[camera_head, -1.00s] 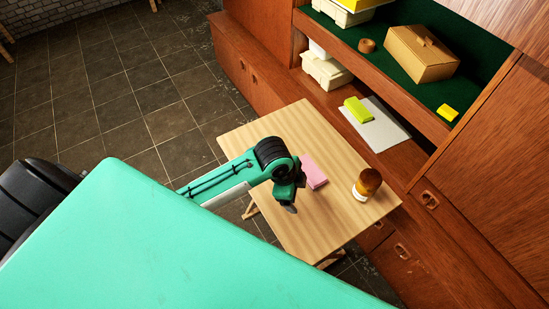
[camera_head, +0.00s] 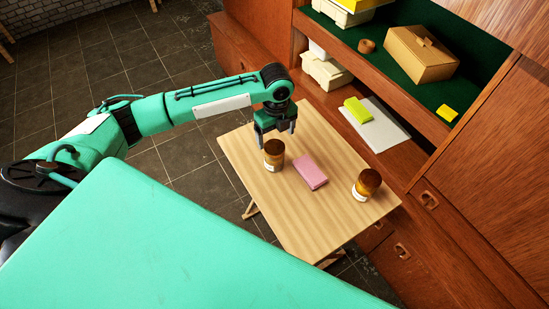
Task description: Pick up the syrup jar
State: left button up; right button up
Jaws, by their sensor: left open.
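Two similar amber-brown jars with white labels stand upright on the small wooden table (camera_head: 308,222). One jar (camera_head: 274,155) is near the table's left side, and the other jar (camera_head: 367,185) is near its right corner. I cannot read the labels, so I cannot tell which is the syrup jar. My left gripper (camera_head: 275,137) is open and empty, with fingers pointing down. It is just above and behind the left jar in the picture; whether it touches the jar cannot be told. My right gripper is not in view.
A pink block (camera_head: 311,172) lies on the table between the two jars. Behind stands a wooden wall unit (camera_head: 480,170) with a yellow-green block (camera_head: 357,111), a white sheet (camera_head: 378,130) and a cardboard box (camera_head: 421,55). The table's front part is clear.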

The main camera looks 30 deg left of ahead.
aim_at(276, 147)
pick_arm(q)
notch_tip(276, 147, down, 6)
jog(key=shift+f+p, duration=0.1)
jog(key=shift+p, duration=0.2)
notch_tip(276, 147, down, 4)
jog(key=shift+s+a+f+p, duration=0.1)
jog(key=shift+s+a+p, duration=0.05)
jog(key=shift+p, duration=0.5)
jog(key=shift+f, duration=0.45)
jog(key=c, duration=1.4)
